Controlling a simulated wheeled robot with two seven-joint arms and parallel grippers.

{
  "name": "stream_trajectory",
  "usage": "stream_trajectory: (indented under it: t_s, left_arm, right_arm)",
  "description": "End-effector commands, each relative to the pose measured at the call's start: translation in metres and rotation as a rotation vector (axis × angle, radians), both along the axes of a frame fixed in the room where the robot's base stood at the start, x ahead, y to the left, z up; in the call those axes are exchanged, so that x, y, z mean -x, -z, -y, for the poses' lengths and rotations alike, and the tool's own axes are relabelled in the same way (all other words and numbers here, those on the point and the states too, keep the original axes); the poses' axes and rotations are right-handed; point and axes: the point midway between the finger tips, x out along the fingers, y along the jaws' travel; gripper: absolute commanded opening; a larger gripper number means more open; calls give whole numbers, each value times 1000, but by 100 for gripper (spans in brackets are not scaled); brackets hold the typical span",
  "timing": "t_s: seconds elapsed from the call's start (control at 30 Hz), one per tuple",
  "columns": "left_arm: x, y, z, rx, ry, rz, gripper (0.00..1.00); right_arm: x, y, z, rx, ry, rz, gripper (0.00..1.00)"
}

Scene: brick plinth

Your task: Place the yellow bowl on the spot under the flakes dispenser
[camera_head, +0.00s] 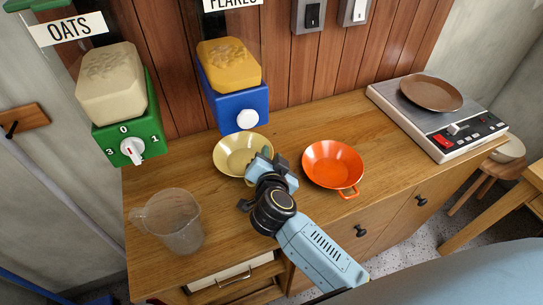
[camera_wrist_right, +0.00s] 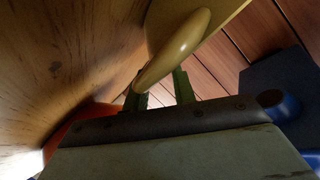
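The yellow bowl (camera_head: 236,150) stands upright on the wooden counter, just in front of the blue flakes dispenser (camera_head: 233,108) with its white knob. My right gripper (camera_head: 268,162) is at the bowl's near right side and hides part of its rim and its handle. In the right wrist view, the bowl's pale yellow handle (camera_wrist_right: 178,45) crosses at the tips of the right gripper's fingers (camera_wrist_right: 160,90). The fingers are apart, with wall planks showing between them. Firm contact with the handle cannot be made out. My left gripper is not in view.
An orange bowl (camera_head: 333,162) stands close to the right of my right gripper. A clear jug (camera_head: 176,222) stands at the front left. The green oats dispenser (camera_head: 128,120) is at left. A scale with a brown plate (camera_head: 431,93) is at right. Counter is free behind the orange bowl.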

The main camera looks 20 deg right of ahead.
Motion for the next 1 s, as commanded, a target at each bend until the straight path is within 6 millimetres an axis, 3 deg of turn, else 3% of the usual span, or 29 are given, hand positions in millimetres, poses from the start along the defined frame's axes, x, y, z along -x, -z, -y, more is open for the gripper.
stream_trajectory:
  t_s: [0.27, 0.7, 1.0]
  left_arm:
    - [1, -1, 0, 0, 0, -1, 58]
    - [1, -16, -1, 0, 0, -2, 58]
    - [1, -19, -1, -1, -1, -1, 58]
  right_arm:
    - [4, -2, -2, 0, -1, -1, 26]
    - [81, -29, -30, -3, 0, -2, 26]
    - [107, -38, -39, -1, 0, 0, 26]
